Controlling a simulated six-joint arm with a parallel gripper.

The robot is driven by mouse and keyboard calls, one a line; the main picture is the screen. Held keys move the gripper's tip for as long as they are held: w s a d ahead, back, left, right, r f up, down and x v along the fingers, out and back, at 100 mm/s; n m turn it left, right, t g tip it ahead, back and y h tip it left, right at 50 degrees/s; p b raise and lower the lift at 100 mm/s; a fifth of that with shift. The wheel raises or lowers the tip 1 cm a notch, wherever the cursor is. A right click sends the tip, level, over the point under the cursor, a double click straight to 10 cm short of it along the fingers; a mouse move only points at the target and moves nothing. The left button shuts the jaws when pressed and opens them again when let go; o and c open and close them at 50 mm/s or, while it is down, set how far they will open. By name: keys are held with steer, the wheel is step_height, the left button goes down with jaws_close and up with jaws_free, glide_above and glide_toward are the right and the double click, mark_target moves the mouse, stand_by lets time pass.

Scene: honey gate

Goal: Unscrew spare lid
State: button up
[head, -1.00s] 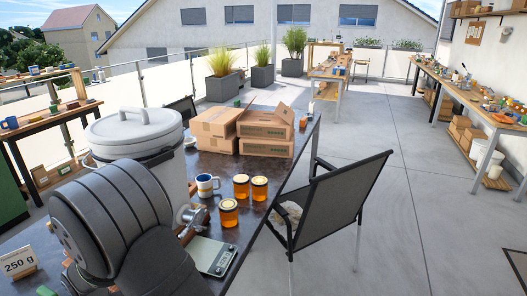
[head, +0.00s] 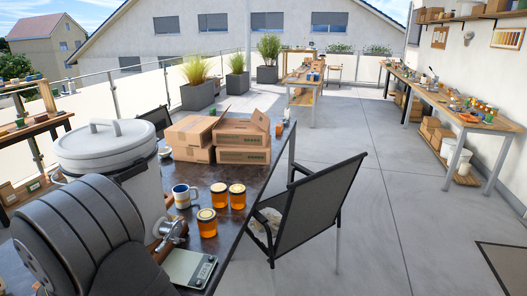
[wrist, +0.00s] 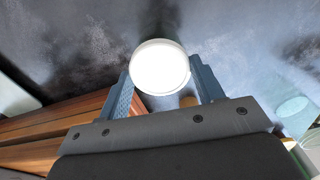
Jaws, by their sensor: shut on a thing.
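In the wrist view my gripper (wrist: 162,88) has its two blue-grey fingers on either side of a round, bright white lid (wrist: 160,66). The jaws are shut on it. The lid looks overexposed, so I cannot tell what is under it; a small brownish patch shows between the fingers below it. In the head view my arm hides the gripper and this lid. Three amber honey jars with pale lids stand on the dark table (head: 225,232): a front jar (head: 207,224), a middle jar (head: 219,196) and a right jar (head: 237,197).
A blue-and-white mug (head: 183,196) stands beside the jars. A scale (head: 188,268) lies at the near table edge. A large white lidded bucket (head: 112,165) and cardboard boxes (head: 243,140) stand behind. Wooden slats (wrist: 60,125) lie left of the gripper. A chair (head: 310,205) stands at right.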

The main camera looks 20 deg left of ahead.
steer(key=n, duration=0.2)
steer(key=shift+n, duration=0.3)
steer(key=o, duration=1.5)
steer(key=shift+c, duration=0.2)
steer(key=shift+r, duration=0.1)
steer(key=shift+r, duration=3.4)
steer(key=shift+n, duration=0.3)
steer(key=c, duration=0.5)
steer(key=shift+f, duration=3.55)
